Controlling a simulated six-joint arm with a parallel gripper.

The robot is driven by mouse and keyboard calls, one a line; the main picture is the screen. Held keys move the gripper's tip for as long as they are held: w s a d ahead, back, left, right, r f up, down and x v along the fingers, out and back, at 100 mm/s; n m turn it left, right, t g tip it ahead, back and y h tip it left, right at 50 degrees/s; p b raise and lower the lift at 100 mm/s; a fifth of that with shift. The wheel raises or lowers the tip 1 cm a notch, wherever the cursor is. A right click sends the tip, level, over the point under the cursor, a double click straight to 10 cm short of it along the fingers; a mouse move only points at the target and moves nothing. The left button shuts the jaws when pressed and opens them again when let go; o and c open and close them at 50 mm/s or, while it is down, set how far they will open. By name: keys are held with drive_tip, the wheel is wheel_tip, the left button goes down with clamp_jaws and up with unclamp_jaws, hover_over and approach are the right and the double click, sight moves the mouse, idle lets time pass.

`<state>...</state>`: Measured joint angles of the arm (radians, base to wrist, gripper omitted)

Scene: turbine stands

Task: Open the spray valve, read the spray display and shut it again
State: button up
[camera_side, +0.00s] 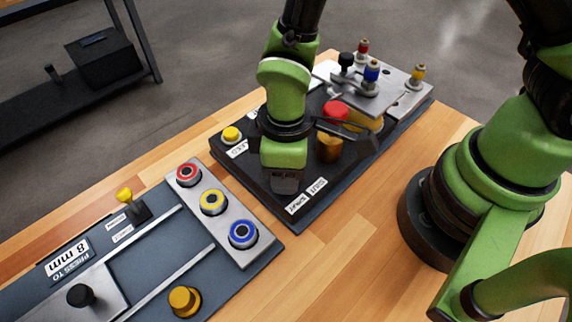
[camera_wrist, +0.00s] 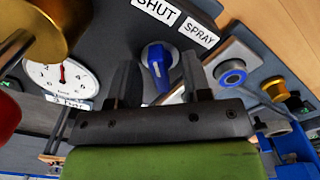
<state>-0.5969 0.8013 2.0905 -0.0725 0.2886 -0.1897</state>
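In the wrist view, a valve knob with a blue lever (camera_wrist: 156,62) sits on the dark panel, its lever running roughly up and down the picture. A SHUT label (camera_wrist: 158,9) and a SPRAY label (camera_wrist: 198,33) lie beside it. My gripper (camera_wrist: 160,78) is open, with one finger on each side of the blue lever and a visible gap to both; whether they touch it lower down is hidden. In the side view my gripper (camera_side: 286,183) is low over the panel beside the labels (camera_side: 306,196), and it hides the knob. I cannot make out which display is the spray display.
A round gauge with a red needle (camera_wrist: 62,75) and a brass knob (camera_wrist: 35,30) lie left of my gripper in the wrist view. A plate with upright valves (camera_side: 372,78) stands behind. A grey strip with ringed sockets (camera_side: 222,212) is at front left. Bare wood lies right.

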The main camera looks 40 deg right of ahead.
drive_tip(key=shift+o, duration=0.9)
drive_tip(key=shift+r, duration=2.5)
drive_tip(key=shift+r, duration=0.1)
drive_tip(key=shift+c, duration=1.2)
wheel_tip(320, 180, up, 3)
drive_tip(key=shift+f, duration=4.15)
drive_tip(key=shift+c, duration=0.4)
